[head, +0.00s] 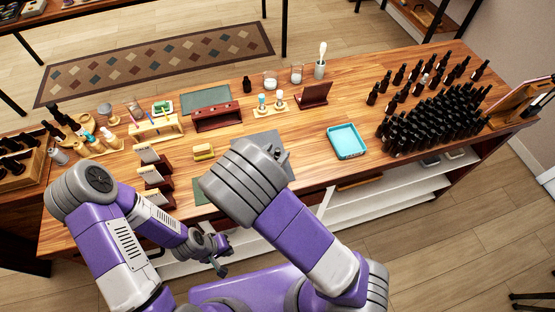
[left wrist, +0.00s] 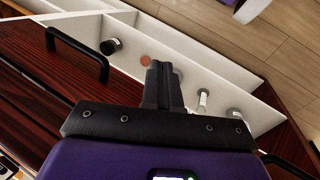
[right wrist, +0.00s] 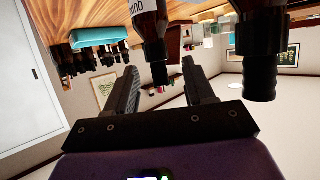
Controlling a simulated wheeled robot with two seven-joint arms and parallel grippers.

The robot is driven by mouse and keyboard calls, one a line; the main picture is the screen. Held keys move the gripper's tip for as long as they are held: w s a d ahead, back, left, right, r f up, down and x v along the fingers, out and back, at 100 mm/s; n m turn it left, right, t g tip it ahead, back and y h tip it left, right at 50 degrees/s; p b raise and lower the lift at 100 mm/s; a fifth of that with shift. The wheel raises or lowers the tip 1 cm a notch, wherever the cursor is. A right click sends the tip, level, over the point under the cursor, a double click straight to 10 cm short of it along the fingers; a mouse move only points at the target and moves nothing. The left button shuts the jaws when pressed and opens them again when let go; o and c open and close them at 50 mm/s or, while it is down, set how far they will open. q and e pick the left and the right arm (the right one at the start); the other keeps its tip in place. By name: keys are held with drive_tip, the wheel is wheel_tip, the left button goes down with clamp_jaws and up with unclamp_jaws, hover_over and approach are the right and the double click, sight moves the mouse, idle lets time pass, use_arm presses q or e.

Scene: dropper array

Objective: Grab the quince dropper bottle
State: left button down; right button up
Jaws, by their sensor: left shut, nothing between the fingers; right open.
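In the right wrist view, a dark bottle with a black cap (right wrist: 153,45) hangs in from the top edge. Its pale label is cut off and seems to start "QUIN". My right gripper (right wrist: 164,75) is open, and the cap appears between its fingertips without visible grip; the depth is hard to tell. A second dark bottle (right wrist: 258,50) is to the right of the fingers.
A dense array of dark dropper bottles (head: 430,118) stands on the table's right side, with several looser ones behind. A turquoise tray (head: 346,141) lies left of them. Card holders (head: 150,172) and small racks fill the left. White shelving (left wrist: 215,70) lies beyond my left gripper.

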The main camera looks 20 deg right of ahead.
drive_tip(key=x, duration=0.3)
drive_tip(key=shift+w+d+f, duration=0.1)
drive_tip(key=shift+d+f, duration=0.05)
drive_tip(key=shift+f, duration=0.1)
drive_tip(key=shift+c, duration=0.3)
clamp_jaws()
drive_tip(key=shift+r, duration=0.1)
